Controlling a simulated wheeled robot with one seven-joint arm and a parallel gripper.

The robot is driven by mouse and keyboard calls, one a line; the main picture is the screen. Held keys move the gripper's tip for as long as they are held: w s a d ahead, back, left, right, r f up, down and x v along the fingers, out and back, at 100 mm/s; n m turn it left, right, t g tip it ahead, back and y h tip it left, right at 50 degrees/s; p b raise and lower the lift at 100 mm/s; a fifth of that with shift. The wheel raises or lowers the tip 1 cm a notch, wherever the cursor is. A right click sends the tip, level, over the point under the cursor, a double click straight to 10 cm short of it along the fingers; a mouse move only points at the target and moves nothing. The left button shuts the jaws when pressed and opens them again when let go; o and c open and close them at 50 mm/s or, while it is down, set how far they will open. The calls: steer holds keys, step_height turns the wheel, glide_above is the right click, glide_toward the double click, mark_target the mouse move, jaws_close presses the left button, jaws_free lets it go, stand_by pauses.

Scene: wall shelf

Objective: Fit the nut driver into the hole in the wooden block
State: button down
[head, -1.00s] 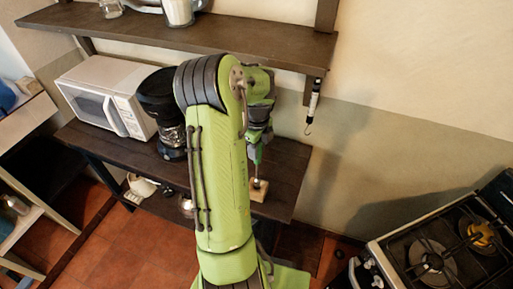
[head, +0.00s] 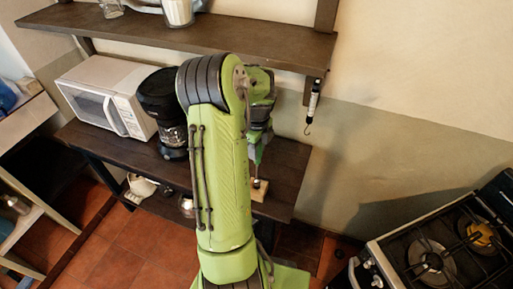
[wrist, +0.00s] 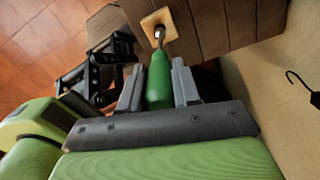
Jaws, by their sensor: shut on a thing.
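The nut driver has a green handle (wrist: 159,80) and a short metal shaft. My gripper (wrist: 158,84) is shut on the handle, with one grey finger on each side of it. The wooden block (wrist: 170,18) is a small light square lying on the brown lower shelf; it also shows in the head view (head: 261,194). The shaft's far end meets the middle of the block, where the hole is covered. I cannot tell how deep the tip sits in it. In the head view my arm hides much of the gripper (head: 256,160).
A black coffee maker (head: 160,98) and a white microwave (head: 105,92) stand left of my arm on the lower shelf (head: 285,170). An upper shelf (head: 230,40) runs above. A hanging hook scale (head: 314,98) is at right, and a gas stove (head: 430,250) stands lower right.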

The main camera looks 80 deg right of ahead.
steer(key=shift+f+b, duration=2)
steer(key=shift+f, duration=0.65)
steer(key=c, duration=0.7)
jaws_free()
steer(key=shift+c, duration=0.2)
step_height(320, 180, up, 16)
steer(key=shift+f+p, duration=0.1)
steer(key=shift+p, duration=0.95)
